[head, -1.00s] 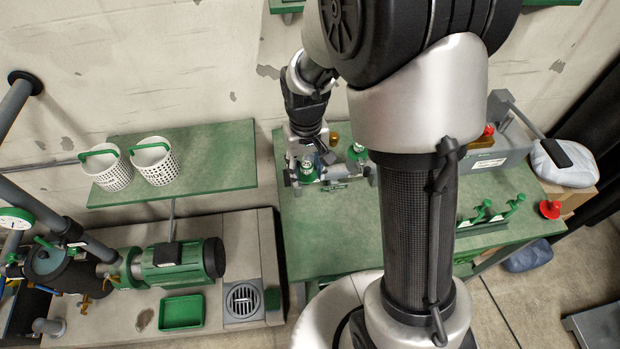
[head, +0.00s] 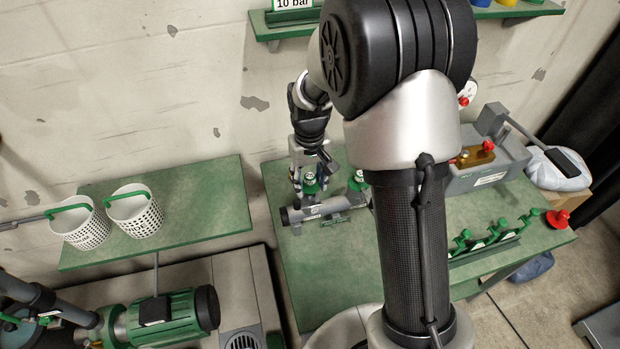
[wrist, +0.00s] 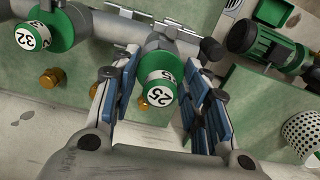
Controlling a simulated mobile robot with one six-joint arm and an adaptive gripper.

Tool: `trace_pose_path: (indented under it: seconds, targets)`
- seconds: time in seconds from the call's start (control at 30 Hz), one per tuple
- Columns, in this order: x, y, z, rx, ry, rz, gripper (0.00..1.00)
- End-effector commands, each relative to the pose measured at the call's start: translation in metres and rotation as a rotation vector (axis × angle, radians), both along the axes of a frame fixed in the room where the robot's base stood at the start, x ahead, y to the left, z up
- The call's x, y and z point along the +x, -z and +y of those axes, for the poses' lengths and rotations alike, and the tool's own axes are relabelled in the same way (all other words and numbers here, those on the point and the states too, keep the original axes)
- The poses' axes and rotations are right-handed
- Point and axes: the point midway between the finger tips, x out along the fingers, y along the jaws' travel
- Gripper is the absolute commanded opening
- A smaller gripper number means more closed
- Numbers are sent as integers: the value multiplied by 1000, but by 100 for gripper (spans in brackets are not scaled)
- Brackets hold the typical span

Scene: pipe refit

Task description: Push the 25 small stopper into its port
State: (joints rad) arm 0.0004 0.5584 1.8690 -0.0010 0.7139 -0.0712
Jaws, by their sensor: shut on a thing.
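The 25 small stopper (wrist: 160,88) is a green cap with a white label marked 25. In the wrist view it lies between the two blue-padded fingers of my gripper (wrist: 157,100), which is shut on it. In the head view my gripper (head: 311,184) is at the left end of the grey pipe (head: 325,207), with the stopper's green and white top (head: 310,180) showing. The port under the stopper is hidden, so I cannot tell how deep it sits. A second green stopper marked 32 (wrist: 33,37) stands on the same pipe.
Small brass parts (wrist: 160,97) show beyond the stopper. Green valve handles (head: 490,236) and a grey box (head: 490,165) are further right on the green bench (head: 290,265). White baskets (head: 137,214) stand on a shelf to the left.

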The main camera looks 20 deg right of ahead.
Motion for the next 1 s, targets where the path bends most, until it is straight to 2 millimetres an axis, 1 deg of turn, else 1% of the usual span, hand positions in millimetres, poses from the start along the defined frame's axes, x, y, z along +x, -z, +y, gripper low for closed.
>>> trace_pose_path:
  seconds: [0.03,0.1,0.27,1.0]
  targets:
    - [0,10,0,0,0,1,14]
    - [0,17,0,0,0,1,14]
    - [0,25,0,0,0,0,14]
    - [0,25,0,0,0,0,14]
